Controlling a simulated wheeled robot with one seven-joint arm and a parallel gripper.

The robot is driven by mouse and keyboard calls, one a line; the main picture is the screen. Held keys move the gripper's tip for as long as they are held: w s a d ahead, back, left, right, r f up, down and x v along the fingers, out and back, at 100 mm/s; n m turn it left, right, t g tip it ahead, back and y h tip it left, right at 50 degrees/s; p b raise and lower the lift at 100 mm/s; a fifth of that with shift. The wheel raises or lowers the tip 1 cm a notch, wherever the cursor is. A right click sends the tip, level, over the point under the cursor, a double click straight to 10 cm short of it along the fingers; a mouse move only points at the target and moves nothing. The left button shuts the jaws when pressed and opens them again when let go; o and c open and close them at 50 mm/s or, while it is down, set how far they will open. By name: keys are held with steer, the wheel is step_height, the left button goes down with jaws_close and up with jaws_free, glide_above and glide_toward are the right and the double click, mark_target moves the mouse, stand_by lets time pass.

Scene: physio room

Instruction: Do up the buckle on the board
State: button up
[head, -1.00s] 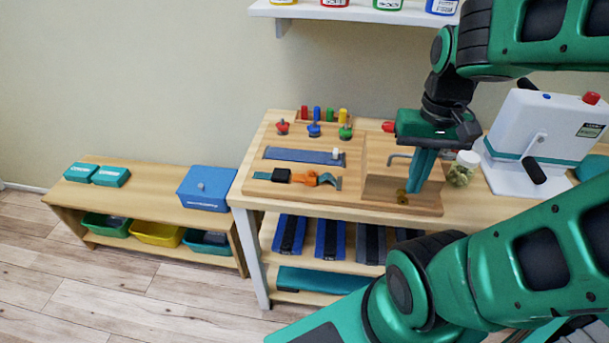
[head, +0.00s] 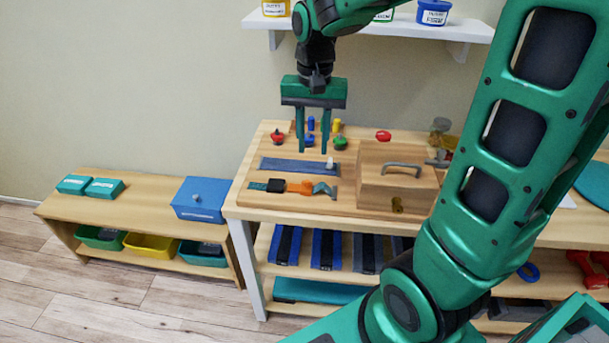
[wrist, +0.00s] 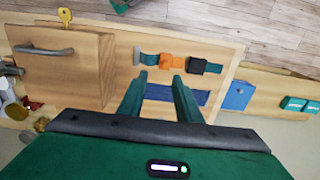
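The buckle lies on the wooden board (head: 350,209) near its front edge, on a teal strap (head: 325,190). It has a black part (head: 277,185) on the left and an orange part (head: 301,187) on the right. In the wrist view the orange part (wrist: 172,62) lies left of the black part (wrist: 197,66); they are close together, and I cannot tell whether they are joined. My gripper (head: 312,151) points down above the board, behind the buckle, around the blue strip. Its fingers are apart and empty, as the wrist view also shows (wrist: 158,76).
A blue strip (head: 292,165) with a white tab lies behind the buckle. Coloured pegs and knobs (head: 340,142) stand at the back. A wooden box with a grey handle (head: 403,168) rises to the right, with a key (head: 397,205) at its front. A shelf (head: 455,32) hangs above.

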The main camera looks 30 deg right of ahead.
mark_target(307, 180)
steer(key=f, duration=0.7)
steer(key=w+a+f, duration=0.1)
steer(key=f, duration=0.3)
jaws_close()
